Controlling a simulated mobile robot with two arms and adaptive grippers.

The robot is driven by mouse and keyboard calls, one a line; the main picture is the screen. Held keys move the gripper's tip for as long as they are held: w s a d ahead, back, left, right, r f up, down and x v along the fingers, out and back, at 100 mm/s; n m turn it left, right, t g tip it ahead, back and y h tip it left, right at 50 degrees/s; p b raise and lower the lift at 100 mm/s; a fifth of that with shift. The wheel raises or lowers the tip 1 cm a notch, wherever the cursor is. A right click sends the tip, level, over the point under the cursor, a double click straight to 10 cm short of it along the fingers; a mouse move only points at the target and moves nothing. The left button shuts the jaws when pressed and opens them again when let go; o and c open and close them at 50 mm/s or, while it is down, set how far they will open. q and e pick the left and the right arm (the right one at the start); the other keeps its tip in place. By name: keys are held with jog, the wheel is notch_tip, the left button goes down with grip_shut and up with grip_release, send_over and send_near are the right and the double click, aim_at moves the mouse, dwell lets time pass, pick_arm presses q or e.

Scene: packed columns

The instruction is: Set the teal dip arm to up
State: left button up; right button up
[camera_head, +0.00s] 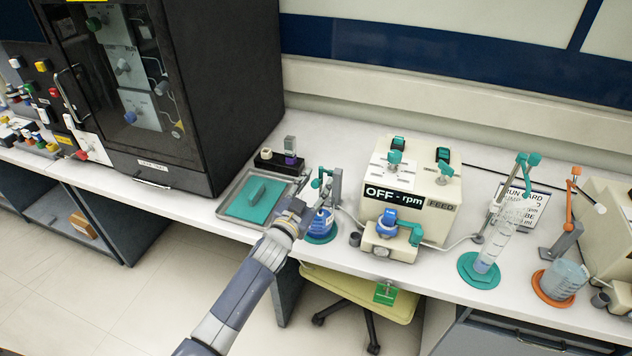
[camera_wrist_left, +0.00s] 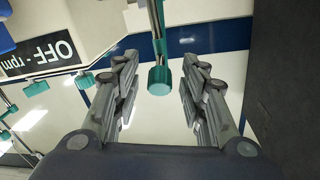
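A teal dip arm (camera_head: 322,180) with a teal end knob stands beside a blue-filled vessel (camera_head: 321,222) on a round teal base, left of the white pump box. Contact cannot be seen. Another teal arm (camera_head: 526,160) stands over a clear cylinder farther right. My right gripper is out of view.
The pump box (camera_head: 424,188) reading "OFF - rpm" stands close on the right, with a blue and teal valve (camera_head: 389,226) in front. A metal tray (camera_head: 233,207) with a teal block and a large black cabinet (camera_head: 225,80) are on the left. An orange stand (camera_head: 560,282) is far right.

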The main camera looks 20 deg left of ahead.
pick_arm(q)
jog(key=shift+w+d, duration=0.1)
jog(key=shift+w, duration=0.35)
